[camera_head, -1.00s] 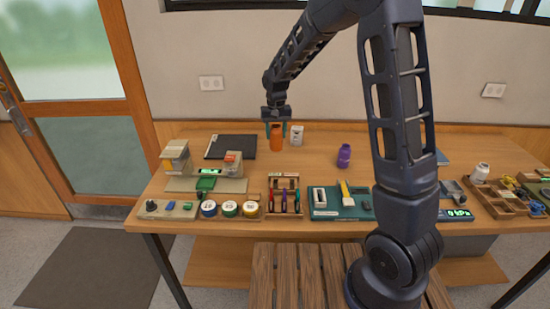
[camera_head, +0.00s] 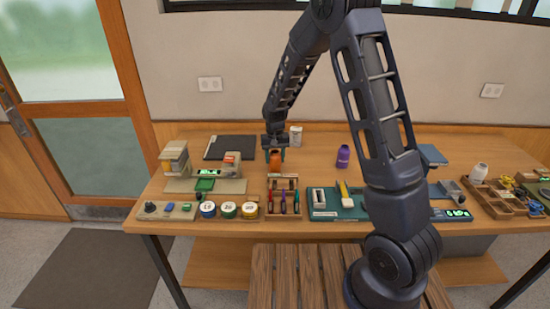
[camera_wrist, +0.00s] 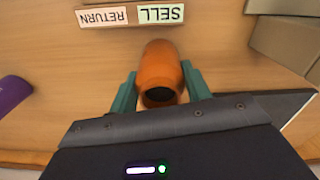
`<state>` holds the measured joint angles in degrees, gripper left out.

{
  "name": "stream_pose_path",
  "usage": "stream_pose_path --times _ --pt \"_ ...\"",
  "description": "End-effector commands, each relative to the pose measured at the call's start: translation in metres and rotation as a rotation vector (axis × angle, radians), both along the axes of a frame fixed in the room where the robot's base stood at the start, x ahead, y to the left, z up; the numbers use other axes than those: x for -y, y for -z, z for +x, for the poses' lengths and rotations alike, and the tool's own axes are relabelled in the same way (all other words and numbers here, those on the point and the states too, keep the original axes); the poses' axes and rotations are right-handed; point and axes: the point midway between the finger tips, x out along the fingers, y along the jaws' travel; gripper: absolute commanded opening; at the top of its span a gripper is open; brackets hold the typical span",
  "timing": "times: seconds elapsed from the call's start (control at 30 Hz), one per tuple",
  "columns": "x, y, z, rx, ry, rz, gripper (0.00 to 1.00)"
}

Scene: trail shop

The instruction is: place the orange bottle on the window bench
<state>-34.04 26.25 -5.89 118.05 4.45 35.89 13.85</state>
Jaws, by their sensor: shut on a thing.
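The orange bottle (camera_head: 274,163) is between the fingers of my gripper (camera_head: 275,153), over the back-left middle of the wooden counter. In the wrist view, the teal fingers of my gripper (camera_wrist: 160,92) close on both sides of the orange bottle (camera_wrist: 159,66), whose dark round end faces the camera. I cannot tell how far the bottle is above the counter. A slatted wooden bench (camera_head: 310,275) stands low in front of the counter; its right part is hidden by my arm. I cannot tell whether it is the window bench.
A white bottle (camera_head: 296,136) stands behind the gripper and a purple bottle (camera_head: 343,157) to its right. A pen rack (camera_head: 283,182) is in front. SELL (camera_wrist: 162,14) and RETURN (camera_wrist: 103,17) labels lie near the bottle in the wrist view.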

Motion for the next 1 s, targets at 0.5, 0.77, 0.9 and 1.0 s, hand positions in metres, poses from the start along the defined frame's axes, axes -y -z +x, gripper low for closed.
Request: stream_pose_path --times 0.5,0.77,0.9,1.0 --pt "0.000 0.002 0.000 0.000 0.000 0.000 0.70" --pt "0.000 -0.002 0.000 0.001 0.000 0.000 0.70" --pt "0.000 -0.017 0.001 0.003 0.000 0.002 0.70" --pt "0.000 -0.036 0.001 0.004 0.000 0.002 0.70"
